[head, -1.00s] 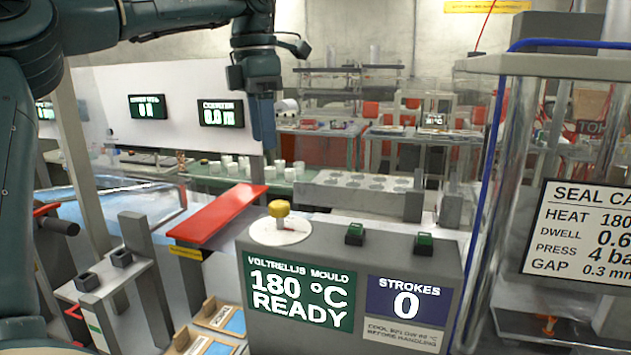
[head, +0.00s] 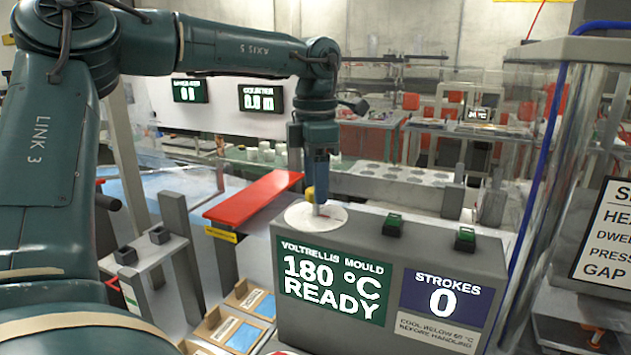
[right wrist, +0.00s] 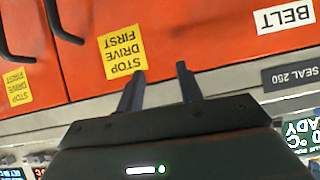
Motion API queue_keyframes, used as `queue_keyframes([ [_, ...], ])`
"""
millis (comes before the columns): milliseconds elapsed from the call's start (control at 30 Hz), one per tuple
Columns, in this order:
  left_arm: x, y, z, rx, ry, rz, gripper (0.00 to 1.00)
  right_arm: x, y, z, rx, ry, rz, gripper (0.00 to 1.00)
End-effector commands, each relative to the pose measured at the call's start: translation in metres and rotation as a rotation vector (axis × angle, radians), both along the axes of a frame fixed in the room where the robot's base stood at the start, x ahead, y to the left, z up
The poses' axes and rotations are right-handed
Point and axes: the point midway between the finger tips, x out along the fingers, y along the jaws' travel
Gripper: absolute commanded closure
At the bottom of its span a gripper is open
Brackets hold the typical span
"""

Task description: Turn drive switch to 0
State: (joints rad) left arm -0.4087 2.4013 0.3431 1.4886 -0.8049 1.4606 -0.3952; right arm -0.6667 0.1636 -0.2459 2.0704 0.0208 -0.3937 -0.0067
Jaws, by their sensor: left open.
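A yellow knob (head: 309,194) stands on a round white disc (head: 300,216) on top of the grey console (head: 400,240); it looks like the drive switch, but I cannot read any marks on the disc. My left gripper (head: 318,206) is open and points straight down at the knob, its fingers partly covering it. I cannot tell whether the fingers touch the knob. In the right wrist view my right gripper (right wrist: 158,80) has its two fingers apart with nothing between them, in front of an orange panel (right wrist: 200,40).
Two green buttons (head: 394,224) (head: 465,238) sit on the console top. A red bar (head: 255,197) lies left of the disc. A clear-walled machine (head: 560,180) stands to the right. Yellow "stop drive first" labels (right wrist: 122,52) are on the orange panel.

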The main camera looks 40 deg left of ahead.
Motion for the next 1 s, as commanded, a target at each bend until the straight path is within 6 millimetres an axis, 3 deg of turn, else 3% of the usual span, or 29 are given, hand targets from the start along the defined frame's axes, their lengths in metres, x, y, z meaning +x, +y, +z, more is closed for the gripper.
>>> queue_keyframes([
  [333, -0.0001, 0.0001, -0.0053, 0.0, 0.0, 0.0, 0.45, 0.0012, -0.0011, -0.0012, -0.003, 0.0, -0.001, 0.64],
  [867, -0.0001, -0.0001, -0.0047, 0.0, 0.0, 0.0, 0.87, 0.0008, -0.0019, -0.002, -0.005, 0.002, -0.001, 0.64],
  [1000, -0.0001, -0.0001, -0.0046, 0.0, 0.0, 0.002, 0.89, 0.0003, -0.002, -0.0024, -0.005, 0.004, -0.001, 0.64],
])
